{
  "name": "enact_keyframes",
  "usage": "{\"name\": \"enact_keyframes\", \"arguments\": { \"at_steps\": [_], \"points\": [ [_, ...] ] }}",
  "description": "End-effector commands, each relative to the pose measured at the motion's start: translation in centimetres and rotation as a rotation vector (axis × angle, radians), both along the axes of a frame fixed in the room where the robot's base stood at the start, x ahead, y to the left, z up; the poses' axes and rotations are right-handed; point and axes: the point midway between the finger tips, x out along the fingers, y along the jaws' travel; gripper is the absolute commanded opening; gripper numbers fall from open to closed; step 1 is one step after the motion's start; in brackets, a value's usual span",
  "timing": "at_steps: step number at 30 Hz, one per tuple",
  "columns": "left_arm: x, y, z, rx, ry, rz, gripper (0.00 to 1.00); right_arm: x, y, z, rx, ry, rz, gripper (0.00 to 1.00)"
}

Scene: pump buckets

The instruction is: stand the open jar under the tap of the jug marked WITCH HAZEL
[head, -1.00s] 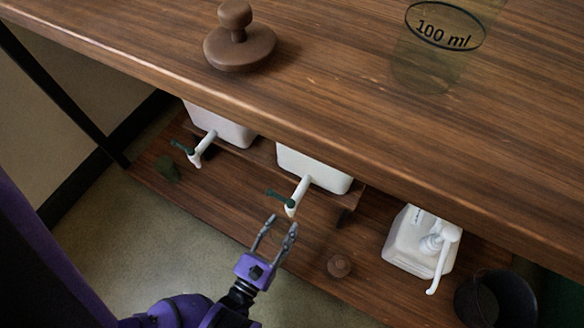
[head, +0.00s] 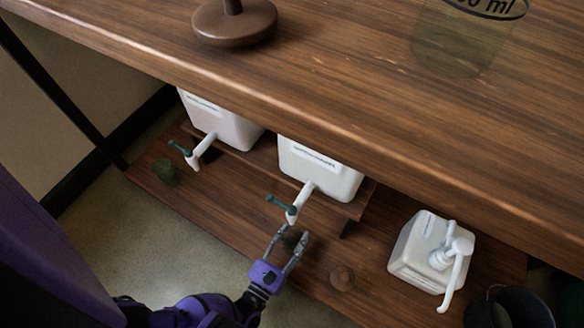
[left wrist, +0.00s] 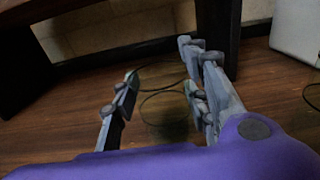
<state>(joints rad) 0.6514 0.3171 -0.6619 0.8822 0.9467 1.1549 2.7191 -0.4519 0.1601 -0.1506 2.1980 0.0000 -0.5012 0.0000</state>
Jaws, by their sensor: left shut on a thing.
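Two white jugs with taps sit on a raised board on the lower shelf: a left jug (head: 225,128) and a right jug (head: 322,172). Their labels are too small to read, so I cannot tell which is WITCH HAZEL. Each has a white spout with a green handle. My left gripper (head: 290,243) is shut on a small dark-green see-through jar (head: 291,239), close below the right jug's tap (head: 300,205). In the left wrist view the jar (left wrist: 165,118) stands between the fingers (left wrist: 160,95); its rim looks open. My right gripper is not in view.
Another small green jar (head: 165,172) stands near the left jug's tap.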

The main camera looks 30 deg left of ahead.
Motion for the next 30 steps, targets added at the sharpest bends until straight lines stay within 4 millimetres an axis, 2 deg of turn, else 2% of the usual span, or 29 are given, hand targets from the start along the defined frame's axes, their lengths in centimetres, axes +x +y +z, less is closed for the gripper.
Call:
{"name": "enact_keyframes", "arguments": {
  "at_steps": [1, 2, 6, 18, 30],
  "points": [
    [0.1, -0.1, -0.1, 0.0, -0.002, 0.0, 0.0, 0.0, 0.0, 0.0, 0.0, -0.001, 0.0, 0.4],
    [0.0, 0.0, -0.2, 0.0, 0.0, 0.0, 0.44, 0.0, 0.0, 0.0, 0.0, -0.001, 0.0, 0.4],
    [0.0, 0.0, -0.1, 0.0, 0.0, 0.0, 0.6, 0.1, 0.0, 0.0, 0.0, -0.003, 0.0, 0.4],
    [0.0, 0.0, 0.2, -0.001, -0.001, 0.0, 0.6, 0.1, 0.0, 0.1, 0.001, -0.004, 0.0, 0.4],
    [-6.5, 0.2, 0.2, -0.001, 0.002, 0.001, 0.6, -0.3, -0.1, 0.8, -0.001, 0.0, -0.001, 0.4]
  ]
}}
